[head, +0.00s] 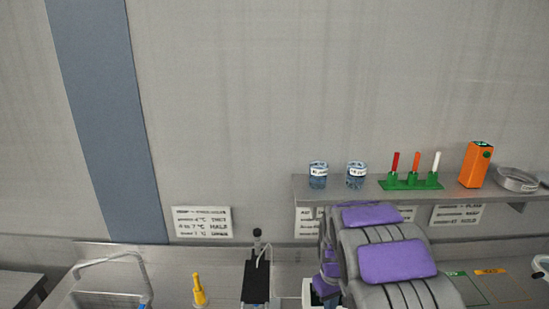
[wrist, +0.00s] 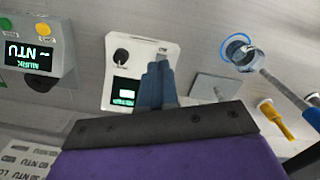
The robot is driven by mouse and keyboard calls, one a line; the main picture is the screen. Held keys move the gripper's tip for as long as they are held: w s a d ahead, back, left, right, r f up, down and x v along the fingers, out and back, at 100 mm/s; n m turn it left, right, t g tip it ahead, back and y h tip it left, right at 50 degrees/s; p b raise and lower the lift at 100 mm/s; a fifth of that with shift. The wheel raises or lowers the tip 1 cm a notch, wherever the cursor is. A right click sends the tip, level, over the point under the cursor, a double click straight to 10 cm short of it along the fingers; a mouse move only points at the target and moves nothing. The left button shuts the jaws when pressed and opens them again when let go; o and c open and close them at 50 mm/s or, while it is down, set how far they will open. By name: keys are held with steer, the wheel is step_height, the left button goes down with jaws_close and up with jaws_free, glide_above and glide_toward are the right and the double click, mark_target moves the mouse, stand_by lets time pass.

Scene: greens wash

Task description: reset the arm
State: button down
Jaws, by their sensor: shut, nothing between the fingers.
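My gripper (wrist: 158,85) shows in the wrist view with its two blue-grey fingers together, shut and empty. It is in front of a white device (wrist: 141,52) with a black knob and a small lit display. In the head view my arm, grey with purple pads, covers part of the counter at lower right, and the gripper's fingers cannot be made out there.
A shelf (head: 300,190) holds two blue cups (head: 318,176) (head: 356,176), a green rack (head: 410,182) with three coloured sticks, an orange box (head: 475,165) and a round dish (head: 516,180).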

steer(key=s+r+m+b, duration=0.1)
steer(key=s+r, duration=0.3)
steer(key=s, duration=0.4)
steer(key=s+r+m+b, duration=0.2)
steer(key=s+r, duration=0.1)
steer(key=s, duration=0.6)
steer(key=s+a+m+g+b, duration=0.1)
steer(key=s+b, duration=0.1)
steer(key=s, duration=1.6)
steer(key=shift+s+f, duration=0.3)
steer(key=shift+f, duration=0.1)
